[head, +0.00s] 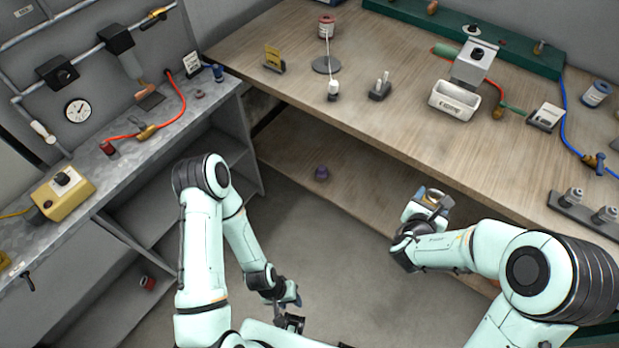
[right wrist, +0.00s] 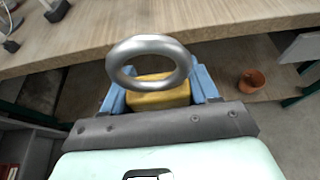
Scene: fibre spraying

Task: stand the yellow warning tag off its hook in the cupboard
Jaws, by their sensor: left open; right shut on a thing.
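A yellow tag-like plate (head: 273,58) stands upright on a small base on the wooden bench, near its back left. Whether it is the warning tag I cannot tell for sure; no hook shows at it. My right gripper (head: 430,200) is in front of the bench's front edge. In the right wrist view its blue fingers (right wrist: 158,92) are shut on a yellow block with a thick steel ring (right wrist: 148,62) on top. This yellow piece is partly hidden by the ring and fingers. My left gripper (head: 290,322) is open and empty, low over the floor, away from both benches.
The wooden bench (head: 330,110) carries a white tray (head: 455,100), a cord stand (head: 327,65) and small fittings. A grey counter (head: 130,165) with a red hose (head: 170,110) and yellow box (head: 62,192) is at left.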

